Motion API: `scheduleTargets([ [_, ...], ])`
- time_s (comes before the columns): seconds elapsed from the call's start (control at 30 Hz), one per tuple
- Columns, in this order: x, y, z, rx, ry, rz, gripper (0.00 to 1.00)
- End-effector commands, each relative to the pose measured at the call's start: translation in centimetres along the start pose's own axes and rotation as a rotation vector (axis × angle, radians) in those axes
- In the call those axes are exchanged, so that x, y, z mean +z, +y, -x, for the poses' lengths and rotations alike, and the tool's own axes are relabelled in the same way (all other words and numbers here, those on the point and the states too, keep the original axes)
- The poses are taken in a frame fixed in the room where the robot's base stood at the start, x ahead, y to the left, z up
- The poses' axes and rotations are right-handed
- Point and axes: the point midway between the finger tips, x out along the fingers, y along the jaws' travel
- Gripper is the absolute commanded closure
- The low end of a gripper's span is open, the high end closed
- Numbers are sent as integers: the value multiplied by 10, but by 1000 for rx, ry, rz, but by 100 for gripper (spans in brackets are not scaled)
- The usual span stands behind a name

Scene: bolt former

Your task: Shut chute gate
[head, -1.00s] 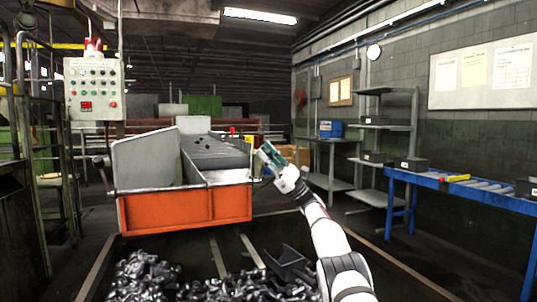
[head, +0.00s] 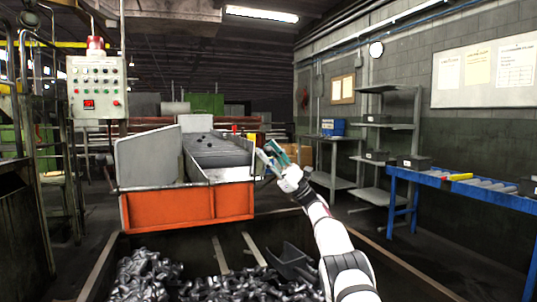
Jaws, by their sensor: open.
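The chute (head: 218,150) is a grey sloping trough with several small dark parts on its bed. A light grey upright plate (head: 146,163) stands at its left side and an orange panel (head: 190,209) hangs across its front. I cannot tell for sure which piece is the gate or how far it stands open. A small yellow piece (head: 251,137) and a red one (head: 235,129) show at the chute's right edge. My gripper (head: 268,150) is open and empty, at or just in front of the chute's right front corner in the picture. Contact cannot be told.
A bin below the chute holds many metal parts (head: 150,275) and a dark scoop (head: 291,262). A control box (head: 96,87) stands at left. A blue roller conveyor (head: 470,190) and grey shelves (head: 385,160) stand at right, with clear floor before them.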

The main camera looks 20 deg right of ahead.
Motion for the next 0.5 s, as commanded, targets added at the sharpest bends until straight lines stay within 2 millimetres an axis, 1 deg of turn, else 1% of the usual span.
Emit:
scheduleTargets([
  [0.17, 1, -1, 18, -3, 1, -1, 58],
  [0.3, 0, -1, 43, -4, 3, 1, 58],
  [0.4, 0, 0, 57, -1, 2, 0, 58],
  [0.5, 0, 1, 66, 0, 1, 0, 58],
])
